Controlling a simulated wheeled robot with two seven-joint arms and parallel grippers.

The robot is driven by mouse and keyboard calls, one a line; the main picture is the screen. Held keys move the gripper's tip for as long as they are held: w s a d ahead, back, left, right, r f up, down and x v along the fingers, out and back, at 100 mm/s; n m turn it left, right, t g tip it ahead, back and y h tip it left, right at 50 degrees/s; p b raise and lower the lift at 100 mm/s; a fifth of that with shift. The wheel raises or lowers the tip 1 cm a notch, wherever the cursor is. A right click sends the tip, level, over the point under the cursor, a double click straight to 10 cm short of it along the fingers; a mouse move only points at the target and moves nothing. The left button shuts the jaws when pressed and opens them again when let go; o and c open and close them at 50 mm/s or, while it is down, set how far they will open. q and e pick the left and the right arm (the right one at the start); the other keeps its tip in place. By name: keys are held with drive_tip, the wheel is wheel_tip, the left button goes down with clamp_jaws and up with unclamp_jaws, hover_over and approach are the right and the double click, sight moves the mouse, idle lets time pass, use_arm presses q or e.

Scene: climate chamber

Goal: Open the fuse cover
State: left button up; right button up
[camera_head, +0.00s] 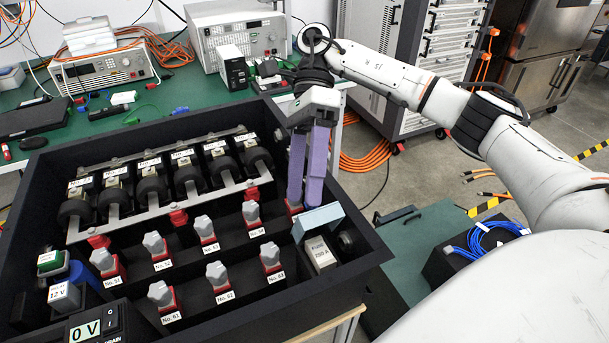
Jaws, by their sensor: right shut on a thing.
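The fuse cover (318,220) is a pale blue plate at the right end of the black box. It stands just above a white block labelled FUSE 250 A (320,253). My right gripper (305,200), with long purple fingers, points down into the box from above. Its fingers are close together and their tips are at the left rear edge of the cover. The gripper is shut on the cover, though the contact itself is partly hidden. A red part shows just left of the fingertips. My left gripper is not in view.
The black box (363,239) has raised walls and holds several grey-handled red switches (204,231) left of the cover. A row of black round parts (151,185) lies behind them. A green bench (186,92) with instruments stands behind. Blue cable lies at right.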

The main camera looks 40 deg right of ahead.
drive_tip(key=shift+w+d+f, duration=0.1)
drive_tip(key=shift+w+f, duration=0.05)
drive_tip(key=shift+f, duration=0.25)
drive_tip(key=shift+c, duration=0.3)
drive_tip(key=p+v, duration=0.1)
drive_tip(key=v, duration=0.2)
drive_tip(key=p+v, duration=0.1)
drive_tip(key=v, duration=0.1)
drive_tip(key=p+v, duration=0.2)
drive_tip(key=v, duration=0.1)
drive_tip(key=shift+r, duration=0.5)
drive_tip(key=c, duration=0.4)
drive_tip(key=shift+p+v, duration=0.4)
drive_tip(key=shift+v, duration=0.55)
drive_tip(key=shift+c, duration=0.2)
